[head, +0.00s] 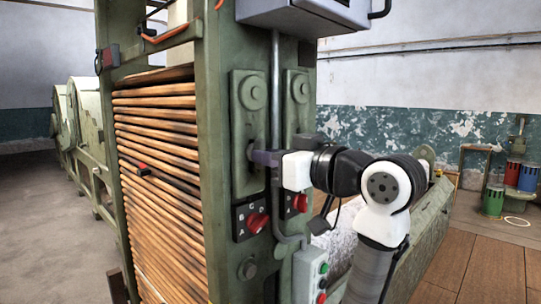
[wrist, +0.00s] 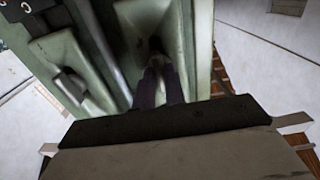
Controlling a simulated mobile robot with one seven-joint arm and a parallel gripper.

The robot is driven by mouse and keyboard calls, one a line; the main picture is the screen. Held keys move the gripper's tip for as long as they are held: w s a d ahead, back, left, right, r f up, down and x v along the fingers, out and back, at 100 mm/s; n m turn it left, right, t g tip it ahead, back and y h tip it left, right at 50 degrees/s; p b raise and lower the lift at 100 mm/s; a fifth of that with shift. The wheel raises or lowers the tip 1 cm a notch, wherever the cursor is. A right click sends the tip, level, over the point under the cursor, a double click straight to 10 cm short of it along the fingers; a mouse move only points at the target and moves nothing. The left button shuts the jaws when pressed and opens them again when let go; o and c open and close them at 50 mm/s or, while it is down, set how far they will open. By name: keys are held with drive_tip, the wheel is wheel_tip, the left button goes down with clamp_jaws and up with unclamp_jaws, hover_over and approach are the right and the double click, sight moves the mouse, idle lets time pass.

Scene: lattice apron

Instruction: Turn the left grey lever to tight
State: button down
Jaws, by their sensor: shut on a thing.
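The left grey lever (head: 251,151) sits on the left green upright plate of the machine's end post, below a round boss. Only a small part of it shows beside my fingers, so its exact angle is hard to read. My gripper (head: 264,157) reaches in from the right and is shut on the lever. In the wrist view my dark fingers (wrist: 160,88) are close together against the green plate, and the lever between them is mostly hidden.
Red knobs (head: 258,222) on black label plates sit below the lever. A vertical grey conduit (head: 275,100) runs just right of it, with a second green plate (head: 299,95) beyond. A button box (head: 311,270) is lower right. Wooden slats (head: 160,170) fill the left side.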

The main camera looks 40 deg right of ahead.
idle(0.4)
drive_tip(key=c, duration=1.5)
unclamp_jaws()
drive_tip(key=shift+o, duration=0.2)
drive_tip(key=s+d+b, duration=0.1)
drive_tip(key=s+b, duration=0.2)
drive_tip(key=s, duration=1.1)
